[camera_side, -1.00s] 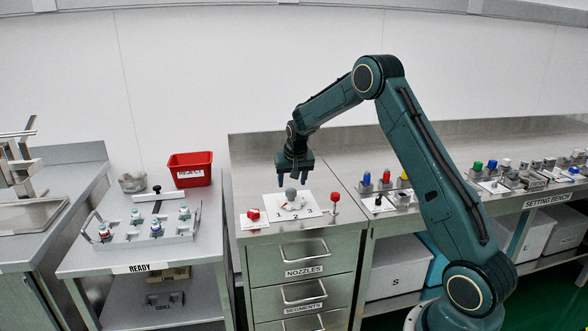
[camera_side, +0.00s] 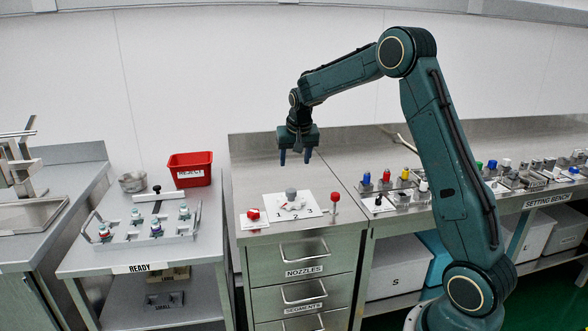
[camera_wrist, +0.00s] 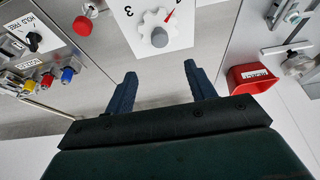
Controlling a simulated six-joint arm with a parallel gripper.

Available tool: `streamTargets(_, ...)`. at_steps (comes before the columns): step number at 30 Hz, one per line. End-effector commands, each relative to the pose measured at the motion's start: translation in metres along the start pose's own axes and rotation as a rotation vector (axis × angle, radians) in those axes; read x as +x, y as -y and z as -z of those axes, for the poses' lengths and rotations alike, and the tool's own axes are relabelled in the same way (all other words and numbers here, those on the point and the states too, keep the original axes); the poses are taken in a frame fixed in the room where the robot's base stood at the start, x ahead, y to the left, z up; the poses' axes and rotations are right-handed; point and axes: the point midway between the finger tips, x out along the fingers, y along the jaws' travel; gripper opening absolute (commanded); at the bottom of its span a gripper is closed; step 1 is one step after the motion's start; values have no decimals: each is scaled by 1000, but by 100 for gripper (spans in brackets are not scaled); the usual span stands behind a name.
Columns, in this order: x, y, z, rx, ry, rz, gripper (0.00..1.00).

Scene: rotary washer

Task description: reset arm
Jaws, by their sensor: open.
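My gripper (camera_side: 296,158) is open and empty. It hangs with its fingers down above the drawer cabinet, clear of everything. Below it is the white dial plate (camera_side: 284,214) marked 1, 2, 3, with a grey knob (camera_side: 291,194) on it. In the wrist view my gripper's two blue fingers (camera_wrist: 157,88) are spread apart. The grey knob (camera_wrist: 159,38) shows beyond them on a white toothed wheel, with a red pointer beside it. The knob is not touched by the fingers.
A red button (camera_side: 253,214) and a red-topped post (camera_side: 335,199) flank the dial. A red REJECT bin (camera_side: 190,168) and the READY rack (camera_side: 150,237) stand at left. Coloured fittings (camera_side: 386,176) line the setting bench at right. The air around my gripper is free.

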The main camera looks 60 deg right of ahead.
Motion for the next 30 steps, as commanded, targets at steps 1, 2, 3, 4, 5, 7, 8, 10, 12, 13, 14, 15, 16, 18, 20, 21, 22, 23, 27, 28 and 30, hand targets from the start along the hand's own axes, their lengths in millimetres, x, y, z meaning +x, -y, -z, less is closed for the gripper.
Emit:
streamTargets(1, 0, 0, 0, 0, 0, 0, 55)
streamTargets(2, 0, 0, 0, 0, 0, 0, 55)
streamTargets(3, 0, 0, 0, 0, 0, 0, 55)
streamTargets(4, 0, 0, 0, -1, 0, 0, 55)
streamTargets(5, -1, 0, 0, -2, 0, 1, 55)
streamTargets(7, -4, 1, -2, -6, -1, 3, 55)
streamTargets(8, -6, 2, -3, -9, -2, 5, 55)
streamTargets(10, -14, 4, -6, -19, -4, 11, 55)
streamTargets(12, -24, 7, -12, -34, -5, 19, 55)
streamTargets(13, -30, 8, -14, -42, -7, 23, 55)
streamTargets(14, -36, 9, -18, -51, -7, 28, 55)
streamTargets(15, -44, 12, -23, -65, -10, 35, 55)
streamTargets(16, -51, 13, -27, -76, -11, 41, 55)
streamTargets(18, -68, 16, -38, -103, -14, 55, 55)
streamTargets(20, -83, 19, -49, -129, -17, 68, 55)
streamTargets(21, -92, 20, -56, -145, -19, 76, 55)
streamTargets(22, -99, 21, -62, -158, -20, 82, 55)
streamTargets(23, -106, 22, -68, -172, -22, 89, 55)
streamTargets(27, -136, 23, -96, -232, -28, 120, 55)
streamTargets(28, -142, 23, -103, -246, -29, 126, 55)
streamTargets(30, -155, 22, -118, -276, -34, 140, 55)
